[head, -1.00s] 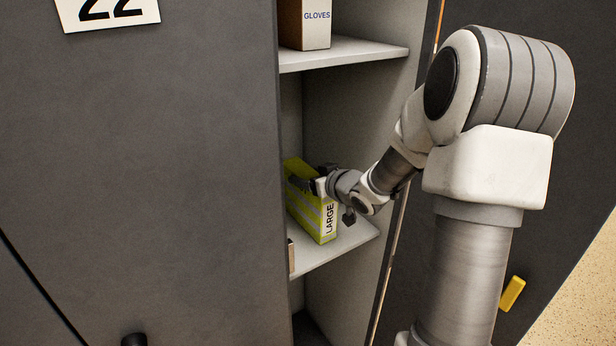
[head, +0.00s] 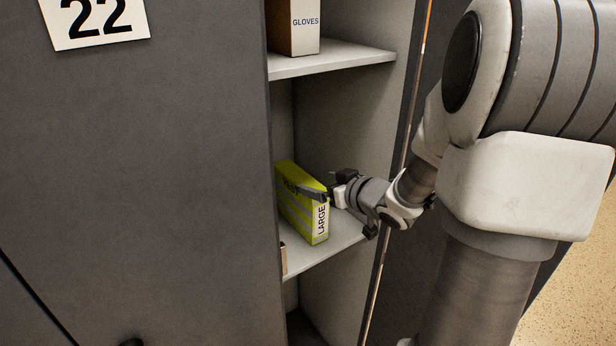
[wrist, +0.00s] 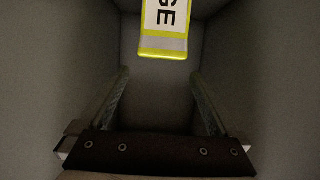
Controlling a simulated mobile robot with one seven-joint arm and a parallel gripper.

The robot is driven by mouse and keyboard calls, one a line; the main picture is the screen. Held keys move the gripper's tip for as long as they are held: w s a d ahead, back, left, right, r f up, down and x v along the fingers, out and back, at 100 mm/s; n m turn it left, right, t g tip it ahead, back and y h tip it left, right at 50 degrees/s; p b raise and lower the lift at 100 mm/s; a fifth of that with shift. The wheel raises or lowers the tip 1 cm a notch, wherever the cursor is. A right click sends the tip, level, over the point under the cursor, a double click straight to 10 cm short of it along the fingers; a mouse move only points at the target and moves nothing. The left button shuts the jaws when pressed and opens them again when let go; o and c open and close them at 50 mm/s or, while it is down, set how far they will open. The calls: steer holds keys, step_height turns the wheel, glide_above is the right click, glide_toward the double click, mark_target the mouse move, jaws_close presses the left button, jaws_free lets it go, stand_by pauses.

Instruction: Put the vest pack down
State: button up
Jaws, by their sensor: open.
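The vest pack (head: 301,207) is a yellow-green box with a grey band and a white label reading LARGE. It stands on the lower shelf (head: 343,240) inside the open locker. My gripper (head: 322,192) is at the pack's upper right side in the head view. In the wrist view the pack's labelled end (wrist: 165,28) shows at the top, beyond the open jaws of my gripper (wrist: 160,95). The space between the fingers is empty. The far end of the pack is hidden.
A box marked GLOVES (head: 293,27) stands on the upper shelf (head: 335,60). A grey locker door with a number 22 plate (head: 95,20) fills the left. A small brown item (head: 283,259) shows at the lower shelf's left edge. The locker's side wall is close to my arm.

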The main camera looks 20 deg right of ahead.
steer(key=shift+v, duration=1.35)
